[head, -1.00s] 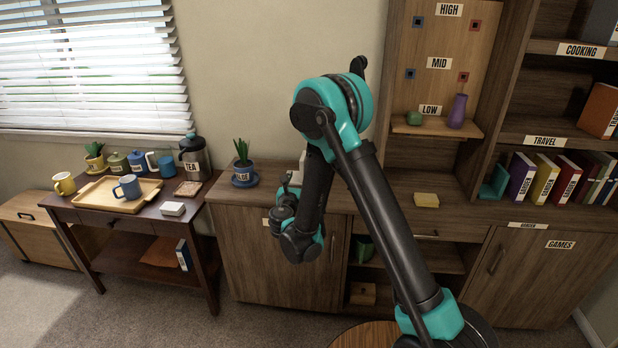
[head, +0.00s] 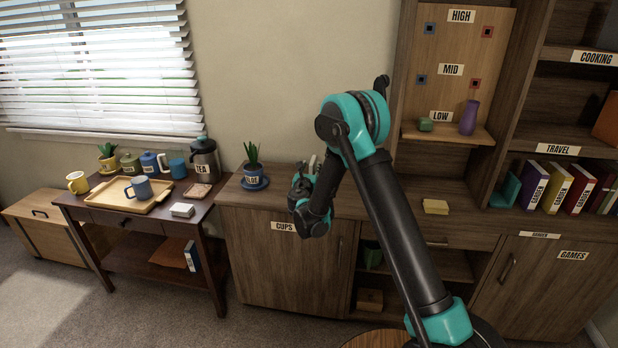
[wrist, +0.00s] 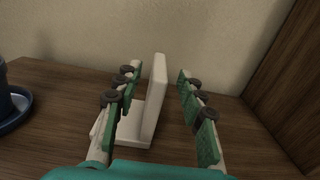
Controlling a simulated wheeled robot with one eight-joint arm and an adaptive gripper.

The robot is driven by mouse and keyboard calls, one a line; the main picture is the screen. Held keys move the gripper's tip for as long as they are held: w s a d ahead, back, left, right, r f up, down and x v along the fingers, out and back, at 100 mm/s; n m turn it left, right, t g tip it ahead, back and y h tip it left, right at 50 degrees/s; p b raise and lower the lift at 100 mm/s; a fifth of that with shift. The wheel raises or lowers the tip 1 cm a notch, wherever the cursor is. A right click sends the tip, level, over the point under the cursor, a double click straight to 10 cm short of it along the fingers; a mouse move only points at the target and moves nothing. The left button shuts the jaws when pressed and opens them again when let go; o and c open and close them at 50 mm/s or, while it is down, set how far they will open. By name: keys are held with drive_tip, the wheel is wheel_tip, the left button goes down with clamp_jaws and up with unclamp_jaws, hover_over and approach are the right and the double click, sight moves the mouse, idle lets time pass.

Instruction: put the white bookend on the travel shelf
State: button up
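The white bookend (wrist: 157,95) stands upright on the wooden cabinet top in the wrist view. Its tall plate is between the two fingers of my gripper (wrist: 152,92), and its low foot reaches left under the left finger. The fingers are open, with a clear gap between the plate and the right finger. In the head view only a small pale part of the bookend (head: 312,162) shows behind my gripper (head: 305,180). The travel shelf (head: 530,146) is at the right, its TRAVEL label on the front edge; an orange book (head: 606,120) stands at its right end.
The aloe pot on a blue saucer (head: 255,183) stands left of my gripper. A teal bookend (head: 506,190) and several books (head: 556,188) fill the garden shelf below. A purple vase (head: 469,118) stands on the low ledge. The travel shelf's left part looks clear.

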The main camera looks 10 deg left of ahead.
drive_tip(key=w, duration=0.5)
drive_tip(key=shift+s, duration=0.1)
clamp_jaws()
idle(0.3)
